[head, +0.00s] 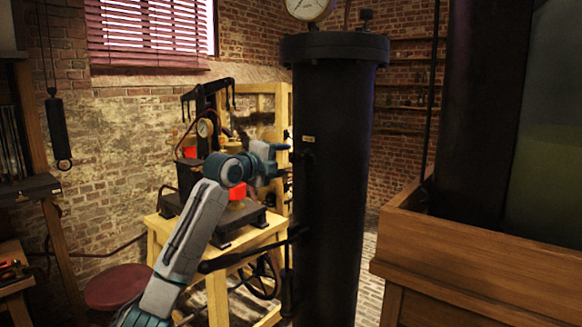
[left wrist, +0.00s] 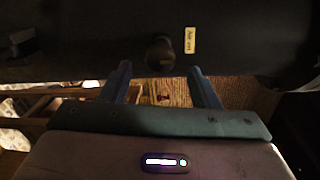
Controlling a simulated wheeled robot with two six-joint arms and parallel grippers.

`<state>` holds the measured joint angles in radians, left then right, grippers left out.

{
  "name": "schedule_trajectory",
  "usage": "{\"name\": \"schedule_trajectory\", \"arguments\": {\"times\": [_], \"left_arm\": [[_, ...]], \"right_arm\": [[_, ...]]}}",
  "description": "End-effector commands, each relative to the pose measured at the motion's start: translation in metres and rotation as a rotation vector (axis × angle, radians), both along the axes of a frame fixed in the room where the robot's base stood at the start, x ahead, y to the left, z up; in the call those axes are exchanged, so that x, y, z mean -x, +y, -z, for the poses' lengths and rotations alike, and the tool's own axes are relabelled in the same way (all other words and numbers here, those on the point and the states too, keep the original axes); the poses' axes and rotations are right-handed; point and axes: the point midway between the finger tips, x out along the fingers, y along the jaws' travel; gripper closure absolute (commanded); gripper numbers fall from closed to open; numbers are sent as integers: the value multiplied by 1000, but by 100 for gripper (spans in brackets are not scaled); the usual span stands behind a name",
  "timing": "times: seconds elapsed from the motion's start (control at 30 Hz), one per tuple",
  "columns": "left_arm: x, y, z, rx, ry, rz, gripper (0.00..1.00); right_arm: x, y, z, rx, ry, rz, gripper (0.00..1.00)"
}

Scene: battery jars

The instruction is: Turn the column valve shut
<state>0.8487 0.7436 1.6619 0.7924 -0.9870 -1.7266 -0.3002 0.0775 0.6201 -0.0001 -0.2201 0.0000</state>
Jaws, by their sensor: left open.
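The tall black column (head: 335,190) stands upright in the middle of the head view, with a small pale label (head: 308,138) on its side. In the left wrist view, a dark round knob (left wrist: 160,53) sticks out from the black column beside a yellow label (left wrist: 190,40); it looks like the column valve. My left gripper (head: 284,153) is close to the column's left side in the head view. In the left wrist view its two fingers (left wrist: 160,70) are apart and empty, pointing at the knob, with their tips just short of it. My right gripper is not in view.
A wooden table (head: 215,250) with a black machine stands left behind my arm. A dark pipe (head: 230,261) runs to the column's lower left. A red stool (head: 118,286) stands at lower left.

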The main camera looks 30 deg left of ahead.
Motion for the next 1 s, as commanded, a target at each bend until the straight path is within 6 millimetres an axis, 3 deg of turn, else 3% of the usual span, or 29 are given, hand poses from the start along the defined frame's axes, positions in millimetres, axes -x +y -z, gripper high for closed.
{"name": "schedule_trajectory", "arguments": {"times": [0.1, 0.3, 1.0], "left_arm": [[22, 3, 3, -4, 1, -2, 44], [42, 4, -1, 0, 1, -1, 44], [46, 4, -3, 2, 1, 1, 44]], "right_arm": [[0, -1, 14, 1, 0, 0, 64], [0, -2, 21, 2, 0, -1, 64], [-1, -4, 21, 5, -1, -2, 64]]}}
